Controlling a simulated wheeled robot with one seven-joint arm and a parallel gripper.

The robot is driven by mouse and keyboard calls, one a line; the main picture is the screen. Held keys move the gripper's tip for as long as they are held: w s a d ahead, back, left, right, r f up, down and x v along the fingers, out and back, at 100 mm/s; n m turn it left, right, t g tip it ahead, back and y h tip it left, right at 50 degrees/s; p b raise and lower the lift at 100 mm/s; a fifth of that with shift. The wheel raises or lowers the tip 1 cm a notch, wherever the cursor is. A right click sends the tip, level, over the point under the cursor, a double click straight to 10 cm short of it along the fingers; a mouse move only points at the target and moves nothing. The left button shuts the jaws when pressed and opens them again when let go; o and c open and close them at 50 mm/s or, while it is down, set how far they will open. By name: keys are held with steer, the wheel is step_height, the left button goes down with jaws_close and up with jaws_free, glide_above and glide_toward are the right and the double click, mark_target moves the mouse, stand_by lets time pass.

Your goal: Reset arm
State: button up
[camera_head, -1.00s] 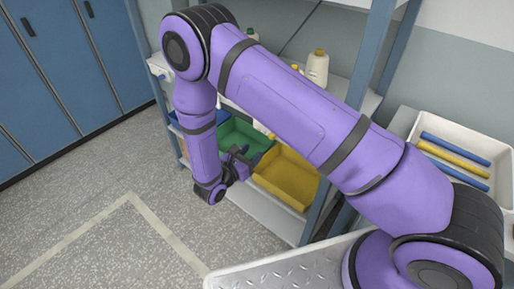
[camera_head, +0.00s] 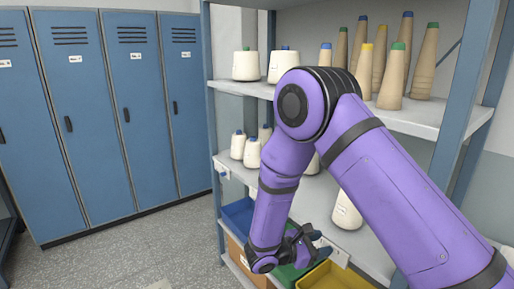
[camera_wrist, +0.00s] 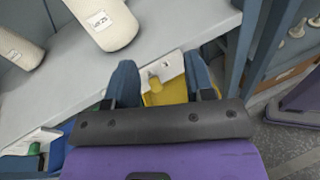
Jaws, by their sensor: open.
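My purple arm bends down in front of the shelf rack in the head view. My gripper (camera_head: 308,238) hangs at the end of it, near the green bin (camera_head: 288,273) and the yellow bin (camera_head: 335,277). In the wrist view my gripper (camera_wrist: 162,80) is open, with its two dark blue fingers apart. No held object shows between them. A white label card (camera_wrist: 172,68) with a yellow mark on the shelf's front edge shows behind the gap, with part of the yellow bin (camera_wrist: 168,95) below it.
White cones stand on the middle shelf, such as a labelled one (camera_wrist: 104,22) close beyond the fingers. Tan cones (camera_head: 395,75) with coloured tips stand on the upper shelf (camera_head: 420,118). A blue bin (camera_head: 238,214) sits left of my gripper. Blue lockers (camera_head: 105,110) line the left; open floor (camera_head: 125,255) lies before them.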

steer(key=s+d+r+m+g+y, duration=0.3)
steer(key=s+d+r+m, duration=0.15)
steer(key=r, duration=0.45)
steer(key=s+d+r+m+g+y, duration=0.35)
steer(key=d+r+m, duration=0.25)
steer(key=r, duration=0.4)
steer(key=s+d+r+m+t+y, duration=0.1)
steer(key=s+r+m+t+y, duration=0.2)
steer(key=s+r, duration=0.3)
steer(key=s+d+r+m+t+y, duration=0.1)
steer(key=s+r+m+t+y, duration=0.2)
steer(key=s, duration=0.9)
step_height(320, 180, up, 4)
steer(key=m+y, duration=0.3)
steer(key=shift+s, duration=0.15)
